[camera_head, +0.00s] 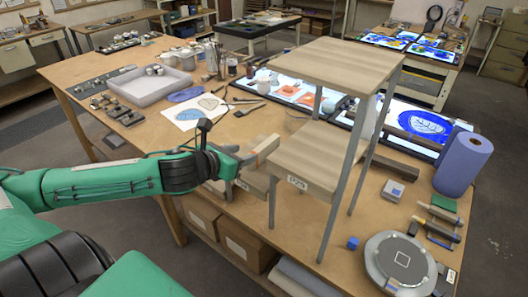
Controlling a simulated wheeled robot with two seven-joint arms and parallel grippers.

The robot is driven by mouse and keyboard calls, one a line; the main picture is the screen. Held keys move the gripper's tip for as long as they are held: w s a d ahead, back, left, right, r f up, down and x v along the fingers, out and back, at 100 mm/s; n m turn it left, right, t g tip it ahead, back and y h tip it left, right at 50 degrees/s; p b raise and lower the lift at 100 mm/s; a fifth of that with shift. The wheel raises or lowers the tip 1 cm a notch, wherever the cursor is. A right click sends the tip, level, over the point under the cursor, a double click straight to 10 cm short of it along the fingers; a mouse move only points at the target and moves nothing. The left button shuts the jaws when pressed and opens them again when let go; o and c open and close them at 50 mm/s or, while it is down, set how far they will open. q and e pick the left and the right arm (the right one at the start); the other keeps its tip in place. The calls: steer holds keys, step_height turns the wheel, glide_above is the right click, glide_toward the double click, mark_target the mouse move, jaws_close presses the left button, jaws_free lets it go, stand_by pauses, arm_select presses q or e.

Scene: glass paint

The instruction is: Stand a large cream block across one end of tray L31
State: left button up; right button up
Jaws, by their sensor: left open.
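My left gripper (262,153) reaches in from the left and is open, just left of the lower board of a wooden shelf stand (340,65). A small pale piece with an orange-brown edge shows at its tip; I cannot tell whether it is a finger or a separate block. A low pale board (256,181) with a small label lies beneath the gripper, partly hidden by it. I cannot read L31 on any label, and I cannot pick out a large cream block for certain. My right gripper is not in view.
The stand's thin metal legs rise close to my left gripper. A blue paper roll (463,164), a round grey turntable (400,262) and a small blue cube (352,243) stand at the right.

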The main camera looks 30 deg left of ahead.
mark_target(261, 147)
arm_select(q)
steer(key=shift+w, duration=0.5)
steer(key=shift+w+d+f+p, duration=0.15)
steer(key=shift+w+f+p, duration=0.25)
steer(key=shift+w, duration=0.2)
steer(key=shift+w+d+p, duration=0.1)
steer(key=shift+w+p, duration=0.5)
steer(key=shift+w+d+f+p, duration=0.1)
steer(key=shift+w+p, duration=0.45)
steer(key=shift+w, duration=0.2)
steer(key=shift+p+x, duration=0.35)
steer(key=shift+x, duration=0.5)
steer(key=shift+w+d+f, duration=0.1)
steer(key=shift+w+f, duration=0.2)
steer(key=shift+w, duration=0.05)
jaws_close()
